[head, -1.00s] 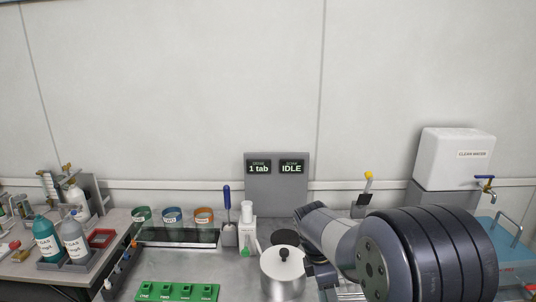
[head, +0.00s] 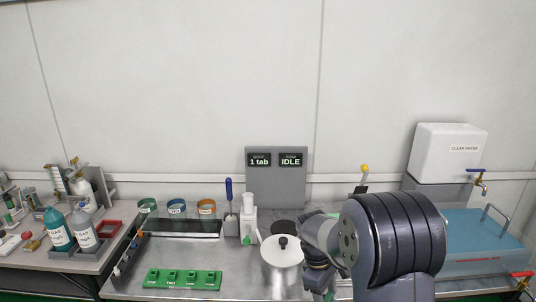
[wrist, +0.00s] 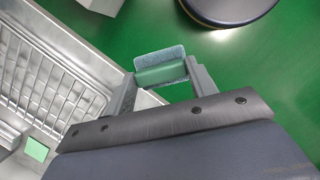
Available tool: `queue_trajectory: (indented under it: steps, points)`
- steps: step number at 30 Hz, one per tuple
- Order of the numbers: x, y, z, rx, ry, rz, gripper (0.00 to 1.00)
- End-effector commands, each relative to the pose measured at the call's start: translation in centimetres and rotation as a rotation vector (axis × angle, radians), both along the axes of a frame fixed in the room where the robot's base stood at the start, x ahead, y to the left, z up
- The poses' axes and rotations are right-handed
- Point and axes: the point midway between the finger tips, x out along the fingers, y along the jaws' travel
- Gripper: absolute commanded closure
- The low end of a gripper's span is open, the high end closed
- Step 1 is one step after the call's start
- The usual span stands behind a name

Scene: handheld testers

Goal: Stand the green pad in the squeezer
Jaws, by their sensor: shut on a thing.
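In the wrist view, my gripper (wrist: 162,78) is shut on a small block, a green pad (wrist: 160,60) with a paler blue-grey face. The pad lies crosswise between the two fingers, with green floor showing behind it. In the head view, my arm reaches over the right part of the bench and my gripper and the pad are hidden. I cannot pick out the squeezer for sure in either view.
A metal tray with a wire rack (wrist: 45,72) is at the left of the wrist view, with a light green square (wrist: 36,150) below it. In the head view, a steel pot (head: 283,266) stands left of my arm, and a blue-topped sink unit (head: 470,240) stands right.

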Motion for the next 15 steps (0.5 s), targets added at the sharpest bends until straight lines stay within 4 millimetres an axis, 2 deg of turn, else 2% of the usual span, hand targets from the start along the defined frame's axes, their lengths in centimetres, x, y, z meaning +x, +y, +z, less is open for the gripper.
queue_trajectory:
  steps: [9, 15]
  points:
    - [-0.8, -0.3, -3.7, -0.001, 0.004, -0.608, 0.72]
    - [-1.3, -0.3, -5.4, -0.001, 0.002, -0.864, 0.72]
